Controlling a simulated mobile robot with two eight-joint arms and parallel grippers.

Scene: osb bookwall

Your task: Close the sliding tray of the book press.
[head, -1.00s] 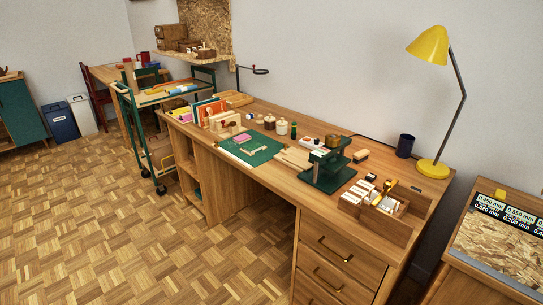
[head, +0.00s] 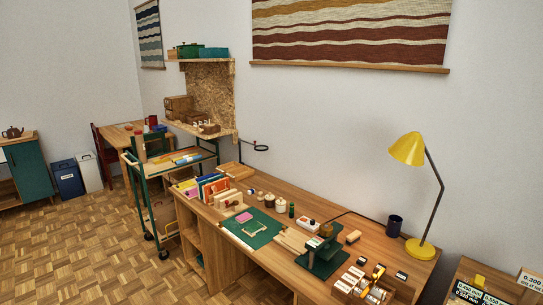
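The book press (head: 322,256) is a dark green frame standing on the wooden desk, right of the middle of the head view. A pale wooden board, which looks like its sliding tray (head: 292,240), sticks out from the press's left side toward the green cutting mat. The press frame hides the tray's inner end. Neither of my grippers is in view.
The green cutting mat (head: 252,231) lies left of the press. A wooden box of small items (head: 362,287) stands close on its right. A yellow lamp (head: 419,249) and dark cup (head: 394,225) stand behind. A green trolley (head: 146,206) is beyond the desk's left end.

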